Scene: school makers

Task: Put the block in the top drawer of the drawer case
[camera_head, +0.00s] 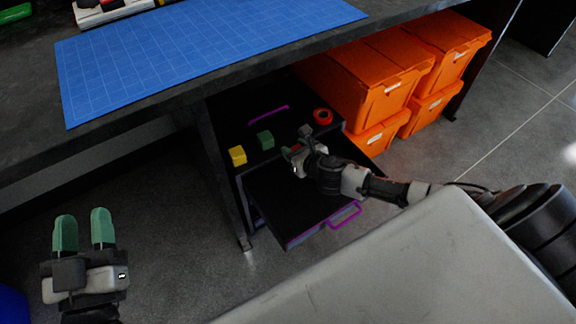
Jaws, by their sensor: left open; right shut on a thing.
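The black drawer case (225,133) stands under the table, with its top drawer (285,205) pulled out; the drawer has a purple handle (345,214). My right gripper (289,152) is over the back part of the open drawer, close to the case's front edge. It is shut on a small reddish thing, apparently the block (296,147), mostly hidden by the fingers. A green block (265,139) and a yellow block (237,155) sit on top of the case. My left gripper (82,232) is open and empty, over the floor at the lower left.
A red ring (322,115) and a purple bar (268,115) lie on the case top. Orange bins (365,85) are stacked to its right. The table (190,92) with a blue mat (200,50) overhangs the case.

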